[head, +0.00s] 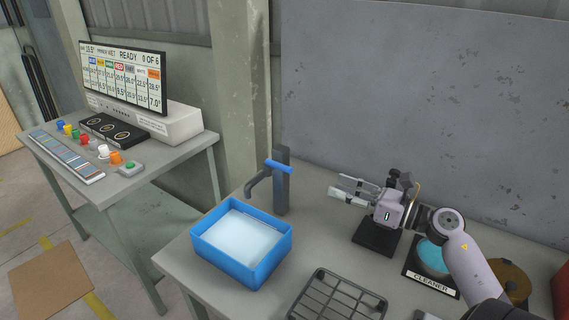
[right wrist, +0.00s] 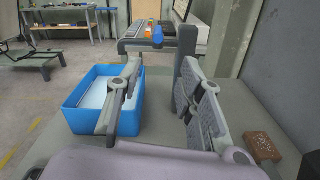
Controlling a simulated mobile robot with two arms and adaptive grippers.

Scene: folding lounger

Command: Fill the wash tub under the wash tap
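The wash tub (head: 240,272) is an open blue box on the bench, left of centre in the head view. A pale bluish-white surface shows inside it; I cannot tell how deep any water is. The grey wash tap (head: 282,190) stands behind its right corner, with its spout towards the tub and a blue lever (head: 278,166) on top. I see no clear stream. My right gripper (head: 345,189) is open and empty, right of the tap and apart from it. In the right wrist view the tub (right wrist: 85,117) and tap (right wrist: 186,70) lie beyond the spread fingers. My left gripper is out of view.
A black wire rack (head: 338,298) lies in front on the bench. A tray labelled cleaner (head: 431,283) and a dark block (head: 377,237) sit near my right arm. A grey panel (head: 430,100) stands behind. A side table at left holds a display (head: 124,77) and coloured knobs.

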